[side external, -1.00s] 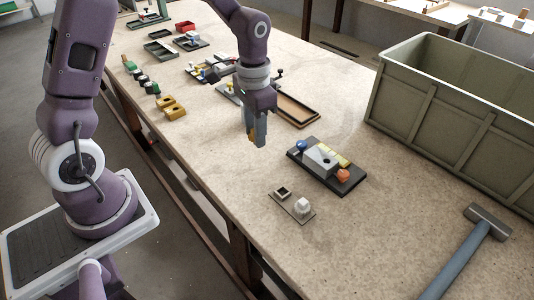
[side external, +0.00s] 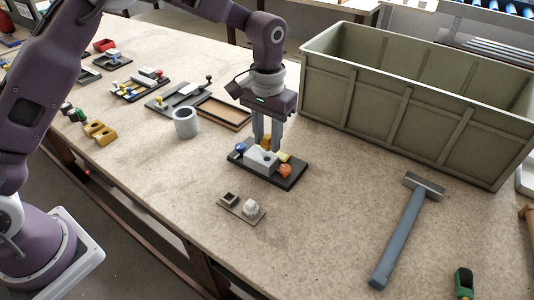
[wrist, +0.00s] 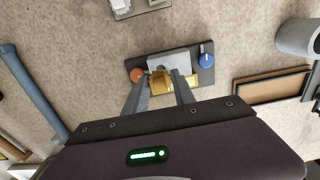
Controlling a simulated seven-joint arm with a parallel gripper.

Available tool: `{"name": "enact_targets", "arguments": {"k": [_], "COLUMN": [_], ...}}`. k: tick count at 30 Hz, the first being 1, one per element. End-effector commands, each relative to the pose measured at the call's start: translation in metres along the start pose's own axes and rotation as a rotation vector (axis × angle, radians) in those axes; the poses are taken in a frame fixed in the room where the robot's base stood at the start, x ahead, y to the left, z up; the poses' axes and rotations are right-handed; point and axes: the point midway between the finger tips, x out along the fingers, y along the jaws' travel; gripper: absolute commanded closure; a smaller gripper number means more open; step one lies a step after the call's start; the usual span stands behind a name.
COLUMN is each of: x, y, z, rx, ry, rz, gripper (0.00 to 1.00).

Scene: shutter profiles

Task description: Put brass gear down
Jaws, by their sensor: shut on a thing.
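My gripper (side external: 267,146) points down above the dark fixture plate (side external: 292,181); its jaws are shut on a small gold piece, the brass gear (side external: 266,141). The brass gear also shows between the fingertips in the wrist view (wrist: 158,77). The plate carries a grey block (side external: 259,163), a blue knob (side external: 240,148), an orange knob (side external: 284,170) and a yellow part (side external: 284,157). The gear is just over or beside the grey block; I cannot tell whether it touches. The fingers hide part of the gear.
A grey cylinder (side external: 186,123) and a brown tray (side external: 224,112) lie left of the plate. A small plate with a white part (side external: 250,207) is in front. A hammer (side external: 402,232) lies right, and a large green bin (side external: 400,100) stands behind. Table between plate and hammer is clear.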

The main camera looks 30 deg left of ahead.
Motion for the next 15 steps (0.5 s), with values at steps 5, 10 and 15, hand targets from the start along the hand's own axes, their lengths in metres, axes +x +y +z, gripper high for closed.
{"name": "enact_targets", "arguments": {"k": [5,10,15], "x": [0.026,0.045,0.046], "y": [0.000,0.000,-0.001], "z": [0.000,0.000,0.000], "rx": [0.000,0.001,0.002], "ry": [-0.001,0.001,-0.001], "rz": [0.000,0.001,0.000], "gripper": [1.00,1.00,1.00]}}
